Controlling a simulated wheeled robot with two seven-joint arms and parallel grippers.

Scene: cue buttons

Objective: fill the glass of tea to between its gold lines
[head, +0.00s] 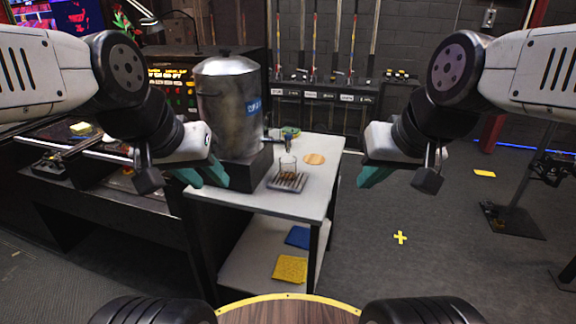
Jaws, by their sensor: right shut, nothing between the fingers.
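A small clear glass (288,166) stands on a slatted drip tray (272,184) on the white cart. A large metal urn (228,105) with a blue label stands left of it on a dark base, and its tap (287,142) sticks out to the right near the glass. The gold lines and any tea in the glass are too small to tell. My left gripper (202,175) has teal fingers spread apart, in front of the urn's base and left of the glass. My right gripper (373,172) is shut and empty, in the air right of the cart.
The white cart top (240,193) also holds a round wooden coaster (314,158) and a green-yellow item (290,131) behind the tap. Blue (298,237) and yellow (290,269) cloths lie on the lower shelf.

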